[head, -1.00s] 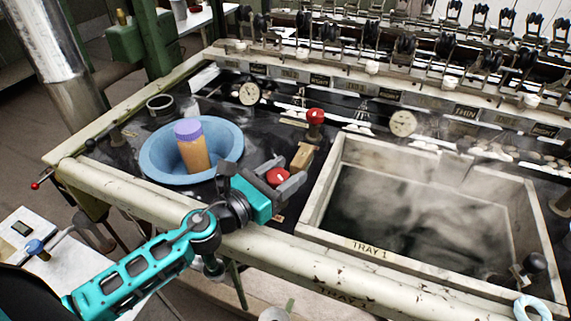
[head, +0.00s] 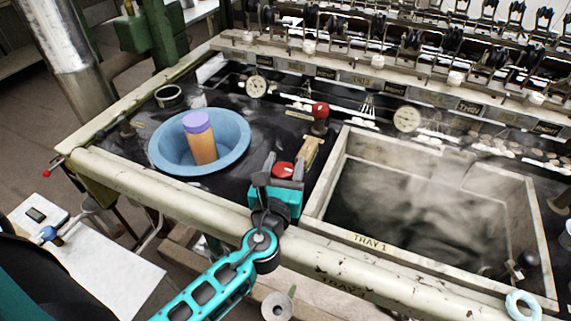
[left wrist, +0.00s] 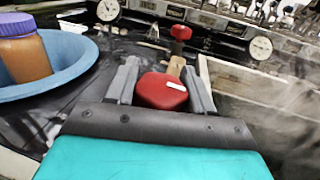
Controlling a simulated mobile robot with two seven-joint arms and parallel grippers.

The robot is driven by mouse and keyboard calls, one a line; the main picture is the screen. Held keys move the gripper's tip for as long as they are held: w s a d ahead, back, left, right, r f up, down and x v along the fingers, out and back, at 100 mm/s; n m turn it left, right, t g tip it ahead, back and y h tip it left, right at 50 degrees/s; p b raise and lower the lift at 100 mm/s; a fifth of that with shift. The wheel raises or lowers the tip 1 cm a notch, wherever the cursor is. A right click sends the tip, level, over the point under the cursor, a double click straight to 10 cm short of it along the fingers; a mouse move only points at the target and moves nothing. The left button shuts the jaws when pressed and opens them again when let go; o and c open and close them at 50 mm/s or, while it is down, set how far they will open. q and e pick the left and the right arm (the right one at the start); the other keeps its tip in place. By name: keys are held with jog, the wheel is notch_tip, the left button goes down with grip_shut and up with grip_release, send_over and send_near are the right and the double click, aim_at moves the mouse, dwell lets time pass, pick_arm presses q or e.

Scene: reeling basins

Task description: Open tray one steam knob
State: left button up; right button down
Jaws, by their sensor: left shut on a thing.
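Tray one (head: 372,243) is the steaming stone basin marked "TRAY 1" at the right of the head view. A red knob (head: 283,169) with a white mark sits just left of the tray. It also shows in the left wrist view (left wrist: 160,92). My left gripper (head: 285,166) is shut on this red knob, with one grey finger on each side of it. A second red knob (head: 320,110) stands upright farther back, beyond a brass fitting (head: 310,150). My right gripper is not in view.
A blue bowl (head: 235,138) holding an orange jar (head: 202,148) with a purple lid stands left of the gripper. Two round gauges (head: 256,87) sit along the back. The pale front rail (head: 190,194) runs below my arm. A light blue ring (head: 522,306) lies at the front right.

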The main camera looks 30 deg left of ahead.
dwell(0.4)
pick_arm(q)
jog(key=o, duration=1)
jog(key=shift+c, duration=0.2)
